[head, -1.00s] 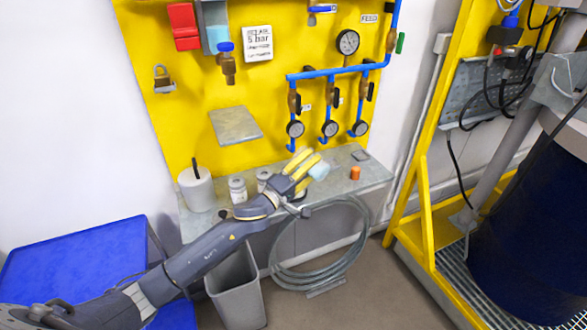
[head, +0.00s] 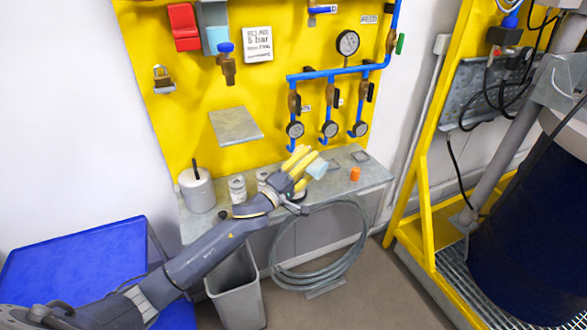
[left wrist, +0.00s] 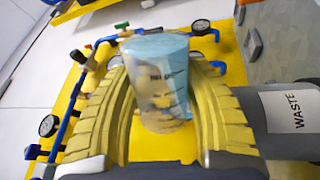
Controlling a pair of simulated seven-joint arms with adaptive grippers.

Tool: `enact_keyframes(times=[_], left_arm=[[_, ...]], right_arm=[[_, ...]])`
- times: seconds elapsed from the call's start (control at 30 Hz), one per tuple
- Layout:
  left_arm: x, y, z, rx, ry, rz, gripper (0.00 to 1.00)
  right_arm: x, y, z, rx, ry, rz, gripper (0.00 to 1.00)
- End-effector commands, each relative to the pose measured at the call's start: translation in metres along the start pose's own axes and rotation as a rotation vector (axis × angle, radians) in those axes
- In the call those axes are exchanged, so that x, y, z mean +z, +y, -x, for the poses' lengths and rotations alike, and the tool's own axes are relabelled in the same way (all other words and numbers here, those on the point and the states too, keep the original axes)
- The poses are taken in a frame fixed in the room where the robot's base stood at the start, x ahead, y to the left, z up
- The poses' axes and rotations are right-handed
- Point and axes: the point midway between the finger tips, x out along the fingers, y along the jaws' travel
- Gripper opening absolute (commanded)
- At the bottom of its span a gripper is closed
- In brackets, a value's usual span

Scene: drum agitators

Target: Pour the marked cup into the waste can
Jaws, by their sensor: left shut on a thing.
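My left gripper (head: 308,163) is above the shelf, its yellow fingers shut on a translucent pale-blue cup (head: 319,168). In the left wrist view the cup (left wrist: 160,75) sits between the two ribbed fingers (left wrist: 163,115); it bears small dark markings, too blurred to read. A grey body with a white WASTE label, the waste can (left wrist: 298,112), is at the right of that view, beside the gripper and apart from the cup. In the head view I cannot pick out that label. My right gripper is not in view.
A grey open bin (head: 236,292) stands below. Blue pipes with gauges (head: 330,129) line the yellow board behind. A coiled hose (head: 320,285) hangs under the shelf.

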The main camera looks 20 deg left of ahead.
Motion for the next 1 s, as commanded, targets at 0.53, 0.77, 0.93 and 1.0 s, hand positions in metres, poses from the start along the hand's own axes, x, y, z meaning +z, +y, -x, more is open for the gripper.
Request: enact_keyframes(times=[0.53,0.77,0.93,1.0], left_arm=[[-0.0011,0.0024,-0.0005,0.0,0.01,0.05,0.21],[-0.0023,0.0033,-0.0007,0.0,0.015,0.071,0.21],[-0.0032,0.0041,-0.0008,0.0,0.019,0.087,0.21],[-0.0035,0.0045,-0.0009,0.0,0.021,0.094,0.21]], right_arm=[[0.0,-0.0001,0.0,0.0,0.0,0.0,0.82],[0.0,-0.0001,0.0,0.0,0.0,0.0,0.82],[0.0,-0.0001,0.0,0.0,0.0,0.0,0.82],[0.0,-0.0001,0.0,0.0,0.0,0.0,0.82]])
